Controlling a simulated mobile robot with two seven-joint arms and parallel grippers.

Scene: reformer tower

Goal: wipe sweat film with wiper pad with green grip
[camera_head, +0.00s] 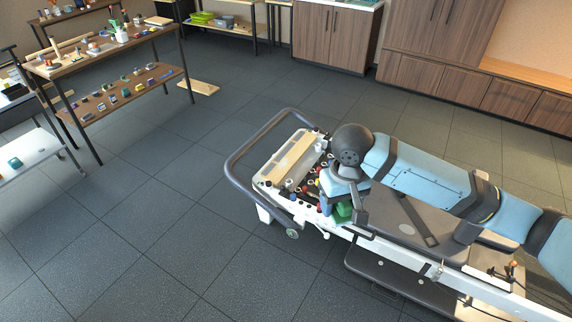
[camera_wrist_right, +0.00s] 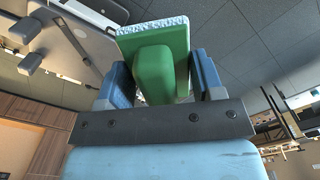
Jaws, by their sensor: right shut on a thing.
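The wiper pad has a green grip (camera_wrist_right: 165,65) and a pale, speckled wiping face (camera_wrist_right: 153,25). My right gripper (camera_wrist_right: 165,80) is shut on the green grip, with one blue finger on each side of it. In the head view, the green pad (camera_head: 343,211) shows just below my right gripper (camera_head: 338,200), over the near side of the white wheeled unit. I cannot make out the sweat film in either view. I cannot tell whether the pad touches a surface. My left gripper is not in view.
The wheeled unit has a dark curved rail (camera_head: 236,166) and a tray (camera_head: 288,160) with several small items beside it. A dark padded surface (camera_head: 405,228) lies under my right arm. A wooden shelf table (camera_head: 110,47) stands at the upper left. The floor (camera_head: 150,215) to the left is clear.

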